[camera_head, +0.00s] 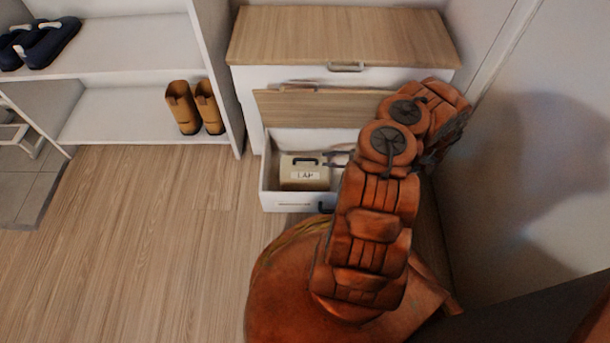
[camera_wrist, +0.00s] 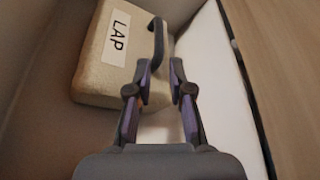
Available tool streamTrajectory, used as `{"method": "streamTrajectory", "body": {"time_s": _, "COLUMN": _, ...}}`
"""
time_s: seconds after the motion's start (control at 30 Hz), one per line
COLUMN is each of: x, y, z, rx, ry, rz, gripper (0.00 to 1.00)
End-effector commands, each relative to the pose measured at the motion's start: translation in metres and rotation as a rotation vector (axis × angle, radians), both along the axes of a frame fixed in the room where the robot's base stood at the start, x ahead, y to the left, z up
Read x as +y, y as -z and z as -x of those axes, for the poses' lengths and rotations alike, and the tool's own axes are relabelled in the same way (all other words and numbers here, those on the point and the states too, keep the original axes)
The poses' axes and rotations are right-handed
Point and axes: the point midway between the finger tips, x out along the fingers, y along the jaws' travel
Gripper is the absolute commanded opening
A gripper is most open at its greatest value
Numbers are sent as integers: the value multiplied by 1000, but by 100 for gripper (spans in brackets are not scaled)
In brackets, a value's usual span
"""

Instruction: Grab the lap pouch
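The lap pouch (camera_head: 304,176) is a tan, box-shaped pouch with a dark handle and a white label reading LAP. It sits in the open lower drawer (camera_head: 284,201) of the dresser. In the wrist view the pouch (camera_wrist: 98,72) is at the upper left, with its dark handle (camera_wrist: 157,42) ahead of my fingers. My gripper (camera_wrist: 160,68) is open, its two fingers apart with nothing between them. In the head view my gripper (camera_head: 338,157) reaches into the drawer at the pouch's right side. My arm hides the drawer's right part.
The dresser (camera_head: 340,38) has a wooden top and a wooden-fronted section above the open drawer. A white shelf (camera_head: 135,122) at left holds brown boots (camera_head: 195,106) and dark slippers (camera_head: 42,42). A wall (camera_head: 540,150) stands close at right.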

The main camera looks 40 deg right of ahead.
Motion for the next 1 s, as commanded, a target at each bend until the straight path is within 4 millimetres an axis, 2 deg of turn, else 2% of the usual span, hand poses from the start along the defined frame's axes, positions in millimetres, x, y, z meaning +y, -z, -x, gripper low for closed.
{"method": "streamTrajectory", "body": {"time_s": 0.4, "x": 30, "y": 17, "z": -34, "rx": 1, "ry": 0, "rz": -4, "gripper": 20}}
{"method": "streamTrajectory", "body": {"time_s": 0.7, "x": 32, "y": 16, "z": -37, "rx": 1, "ry": 2, "rz": -2, "gripper": 20}}
{"method": "streamTrajectory", "body": {"time_s": 0.9, "x": 32, "y": 16, "z": -37, "rx": 1, "ry": 2, "rz": -2, "gripper": 1}}
{"method": "streamTrajectory", "body": {"time_s": 1.0, "x": 32, "y": 16, "z": -37, "rx": 1, "ry": 2, "rz": -2, "gripper": 0}}
